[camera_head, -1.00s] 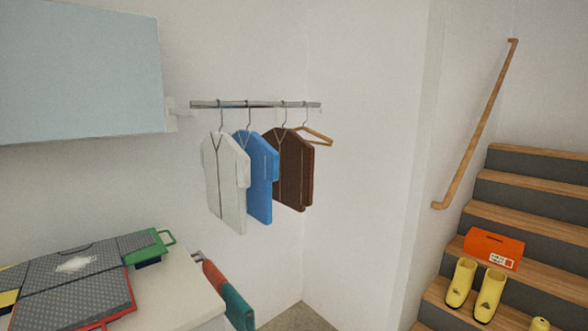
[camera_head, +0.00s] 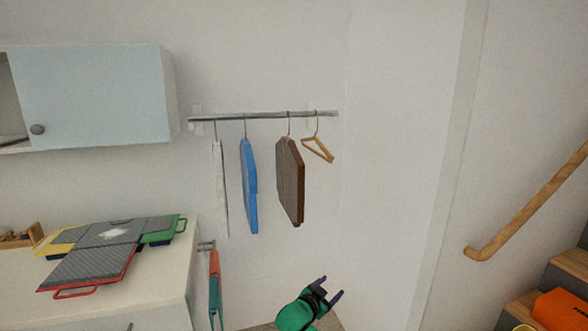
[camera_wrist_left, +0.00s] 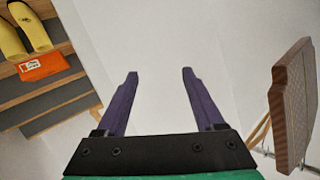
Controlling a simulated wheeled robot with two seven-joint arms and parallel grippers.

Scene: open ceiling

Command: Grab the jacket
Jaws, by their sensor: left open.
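A brown jacket (camera_head: 289,182) hangs from a metal rail (camera_head: 262,116) in the head view, seen nearly edge-on. Left of it hang a blue garment (camera_head: 248,187) and a thin white garment (camera_head: 220,187); an empty wooden hanger (camera_head: 318,150) is on its right. My left gripper (camera_head: 328,288) is open and empty, below and to the right of the brown jacket and apart from it. In the left wrist view its two purple fingers (camera_wrist_left: 159,80) are spread, with the brown jacket (camera_wrist_left: 294,103) to their right. My right gripper is not in view.
A white counter (camera_head: 165,262) with grey-topped cases (camera_head: 95,270) stands at left, below a pale blue cabinet (camera_head: 95,95). Stairs (camera_head: 570,265) with an orange box (camera_head: 562,309) are at right. The wall right of the hanger is bare.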

